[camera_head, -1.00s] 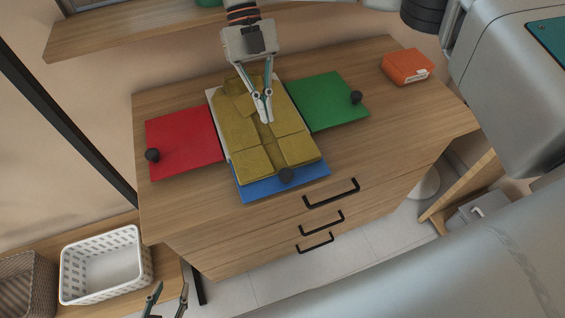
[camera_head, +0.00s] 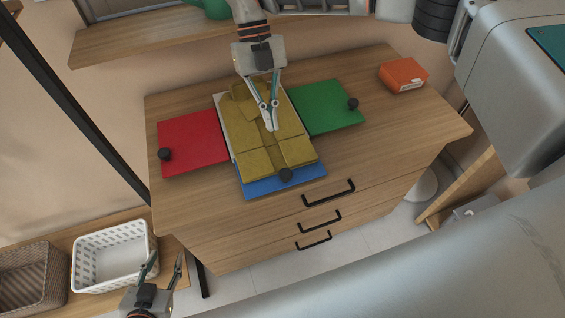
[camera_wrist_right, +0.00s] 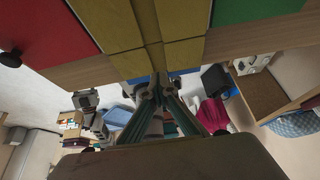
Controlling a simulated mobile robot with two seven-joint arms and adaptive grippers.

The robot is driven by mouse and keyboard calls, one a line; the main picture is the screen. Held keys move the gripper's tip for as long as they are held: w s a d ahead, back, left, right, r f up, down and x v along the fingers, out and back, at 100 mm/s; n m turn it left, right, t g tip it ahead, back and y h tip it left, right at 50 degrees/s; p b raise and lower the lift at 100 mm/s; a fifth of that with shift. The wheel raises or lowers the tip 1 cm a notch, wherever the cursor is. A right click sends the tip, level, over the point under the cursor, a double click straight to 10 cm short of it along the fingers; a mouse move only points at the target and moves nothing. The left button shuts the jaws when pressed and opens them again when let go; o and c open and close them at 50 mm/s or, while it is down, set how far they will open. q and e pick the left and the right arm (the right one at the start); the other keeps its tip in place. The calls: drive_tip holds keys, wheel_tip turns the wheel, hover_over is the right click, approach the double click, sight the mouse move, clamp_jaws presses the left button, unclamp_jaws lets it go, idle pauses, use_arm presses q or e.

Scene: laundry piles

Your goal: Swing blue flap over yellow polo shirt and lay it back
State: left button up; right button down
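The yellow polo shirt (camera_head: 262,160) lies folded into a narrow strip on the folding board on the dresser top. The blue flap (camera_head: 257,189) lies flat under the shirt's near end; only its near edge and a dark knob (camera_head: 285,175) show. The red flap (camera_head: 194,140) lies flat at left and the green flap (camera_head: 325,106) at right. My right gripper (camera_head: 270,126) points down over the middle of the shirt, fingertips together, nothing visible between them; its fingers also show in the right wrist view (camera_wrist_right: 160,92). My left gripper (camera_head: 164,268) is open and empty, low beside the white basket.
An orange box (camera_head: 403,75) sits at the dresser's back right. Drawers with black handles face the front. A white basket (camera_head: 76,262) and a brown basket (camera_head: 34,275) stand low at left.

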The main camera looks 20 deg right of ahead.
use_arm(q)
drive_tip(key=shift+w+r+p, duration=0.3)
drive_tip(key=shift+r+p, duration=0.05)
drive_tip(key=shift+r, duration=0.55)
use_arm(e)
drive_tip(key=shift+s, duration=0.35)
drive_tip(key=shift+f, duration=0.1)
use_arm(q)
drive_tip(key=shift+f, duration=0.1)
